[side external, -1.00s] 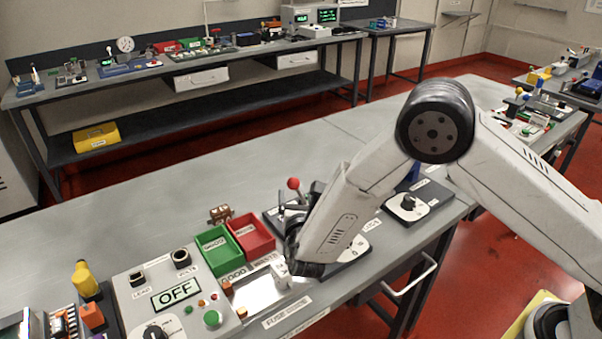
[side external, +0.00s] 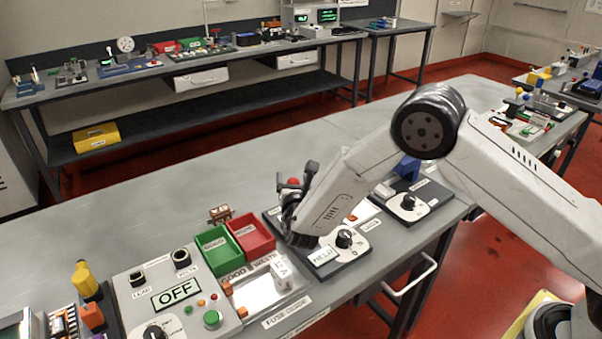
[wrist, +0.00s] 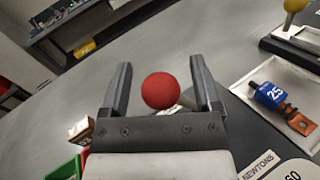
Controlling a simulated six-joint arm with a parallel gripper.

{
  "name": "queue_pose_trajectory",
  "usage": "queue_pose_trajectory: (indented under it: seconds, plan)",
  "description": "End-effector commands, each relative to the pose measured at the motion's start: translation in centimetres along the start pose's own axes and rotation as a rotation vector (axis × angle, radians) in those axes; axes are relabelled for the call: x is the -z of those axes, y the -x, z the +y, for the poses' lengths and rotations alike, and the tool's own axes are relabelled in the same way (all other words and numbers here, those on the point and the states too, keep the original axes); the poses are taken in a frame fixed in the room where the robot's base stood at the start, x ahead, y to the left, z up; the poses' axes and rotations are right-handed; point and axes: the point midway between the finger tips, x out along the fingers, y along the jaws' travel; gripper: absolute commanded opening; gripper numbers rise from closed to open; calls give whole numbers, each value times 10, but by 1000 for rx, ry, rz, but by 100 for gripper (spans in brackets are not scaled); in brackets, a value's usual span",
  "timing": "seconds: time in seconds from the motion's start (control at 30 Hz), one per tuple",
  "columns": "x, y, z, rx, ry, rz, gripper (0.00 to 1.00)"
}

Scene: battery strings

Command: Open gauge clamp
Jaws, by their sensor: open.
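The gauge clamp's red ball knob (wrist: 161,91) sits between the two dark fingers of my gripper (wrist: 161,88) in the wrist view, with visible gaps on both sides. The fingers are open. In the side view my gripper (side external: 297,185) is at the clamp, and the red knob (side external: 293,182) shows partly behind the fingers. The clamp's dark base (side external: 272,216) and dial (side external: 344,239) show around my wrist. Most of the clamp's lever and jaw are hidden by my arm and gripper.
A blue part marked 25 (wrist: 270,93) with copper-coloured ends lies in a pale tray (wrist: 240,88) to the right. Green (side external: 215,262) and red (side external: 262,246) bins stand left of the clamp. A second dial unit (side external: 408,203) stands to the right.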

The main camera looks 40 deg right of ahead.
Motion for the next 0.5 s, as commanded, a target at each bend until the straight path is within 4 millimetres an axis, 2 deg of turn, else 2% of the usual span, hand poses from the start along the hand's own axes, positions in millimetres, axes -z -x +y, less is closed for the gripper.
queue_pose_trajectory:
  seconds: [0.13,0.4,0.47,0.5]
  plan:
    - [0,-7,-1,1,0,0,81]
    - [0,-8,0,0,0,0,81]
    - [0,-8,0,0,0,0,62]
    - [0,-8,0,0,0,0,49]
